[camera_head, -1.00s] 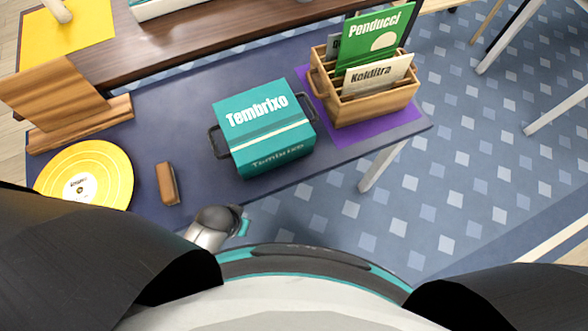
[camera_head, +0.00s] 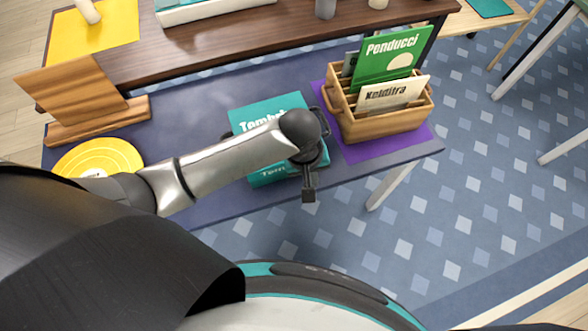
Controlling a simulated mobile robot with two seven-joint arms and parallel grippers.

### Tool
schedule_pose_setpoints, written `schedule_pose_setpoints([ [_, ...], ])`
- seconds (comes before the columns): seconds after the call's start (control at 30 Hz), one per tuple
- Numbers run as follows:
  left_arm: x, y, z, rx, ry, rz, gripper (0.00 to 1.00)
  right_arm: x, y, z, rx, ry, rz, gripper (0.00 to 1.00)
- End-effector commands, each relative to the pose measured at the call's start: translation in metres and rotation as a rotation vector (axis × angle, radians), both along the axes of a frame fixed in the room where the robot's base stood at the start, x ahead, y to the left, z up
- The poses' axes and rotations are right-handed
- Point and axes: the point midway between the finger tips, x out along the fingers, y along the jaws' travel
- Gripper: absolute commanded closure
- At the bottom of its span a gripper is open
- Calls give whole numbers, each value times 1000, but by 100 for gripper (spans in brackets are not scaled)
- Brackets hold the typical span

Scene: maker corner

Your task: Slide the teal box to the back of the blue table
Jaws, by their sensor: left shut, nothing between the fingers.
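The teal box (camera_head: 262,111) with white lettering sits on the blue table (camera_head: 203,108), left of the wooden crate. My left arm reaches across it from the left and hides much of its top and front. Its left handle is hidden. My left gripper (camera_head: 308,194) is shut and empty, pointing down at the box's front right corner, near the table's front edge. I cannot tell whether it touches the box. My right gripper is not in view.
A wooden crate (camera_head: 385,124) with upright sleeves stands on a purple mat (camera_head: 356,153) at the right. A wooden stand (camera_head: 75,96) and yellow record (camera_head: 102,156) are at the left. A brown shelf (camera_head: 215,47) runs behind the table. The tabletop behind the box looks clear.

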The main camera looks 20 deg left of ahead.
Motion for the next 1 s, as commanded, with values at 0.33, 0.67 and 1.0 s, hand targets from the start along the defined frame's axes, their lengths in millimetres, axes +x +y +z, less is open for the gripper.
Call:
schedule_pose_setpoints([
  [0.33, 7, 28, 16, 134, 81, 223, 100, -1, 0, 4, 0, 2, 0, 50],
  [0.67, 6, 29, -31, 138, 85, 232, 100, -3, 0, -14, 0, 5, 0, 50],
  [1.0, 19, 37, -85, 137, 77, 233, 100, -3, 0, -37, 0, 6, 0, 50],
])
